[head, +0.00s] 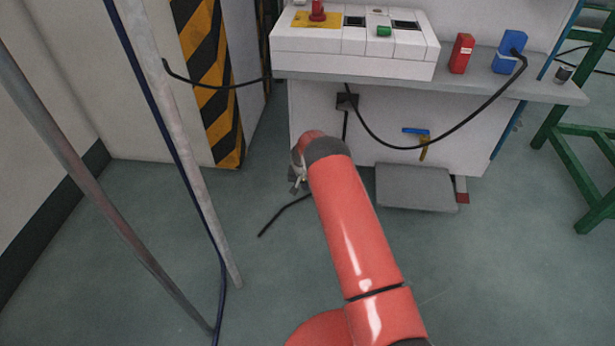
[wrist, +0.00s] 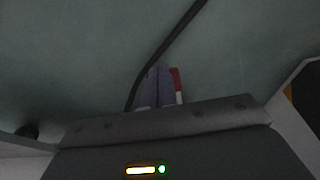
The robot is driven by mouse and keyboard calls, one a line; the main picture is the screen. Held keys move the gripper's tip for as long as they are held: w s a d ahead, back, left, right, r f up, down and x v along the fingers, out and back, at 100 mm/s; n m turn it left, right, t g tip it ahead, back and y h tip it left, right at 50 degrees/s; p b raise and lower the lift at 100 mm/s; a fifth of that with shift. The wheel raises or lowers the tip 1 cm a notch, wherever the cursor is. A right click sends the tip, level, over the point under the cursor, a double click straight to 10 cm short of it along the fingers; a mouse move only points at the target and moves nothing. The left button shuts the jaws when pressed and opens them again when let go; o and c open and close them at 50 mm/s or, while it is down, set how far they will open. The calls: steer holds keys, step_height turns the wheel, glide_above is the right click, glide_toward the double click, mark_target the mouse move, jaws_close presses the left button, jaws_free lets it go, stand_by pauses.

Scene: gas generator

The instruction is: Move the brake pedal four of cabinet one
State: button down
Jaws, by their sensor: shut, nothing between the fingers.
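A grey flat plate (head: 415,187), which looks like the brake pedal, sits low at the front foot of the white cabinet (head: 325,125) in the head view. My gripper (head: 294,188) is left of the plate and apart from it, partly hidden by my red arm. In the wrist view my gripper's fingers (wrist: 158,88) are together, with nothing held. A black cable (wrist: 165,48) passes close by the fingertips there. A small red and white piece (wrist: 177,86) shows beside the fingers; I cannot tell what it is. The grey plate is not clearly seen in the wrist view.
A black cable (head: 282,212) lies on the floor near my gripper. Pale poles (head: 165,130) stand at left, before a black and yellow striped post (head: 212,85). A blue and yellow valve (head: 421,138) is above the plate. A green frame (head: 580,130) stands at right.

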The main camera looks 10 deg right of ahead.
steer(key=p+v, duration=0.1)
steer(key=v, duration=0.6)
steer(key=shift+r, duration=0.35)
steer(key=shift+s, duration=0.15)
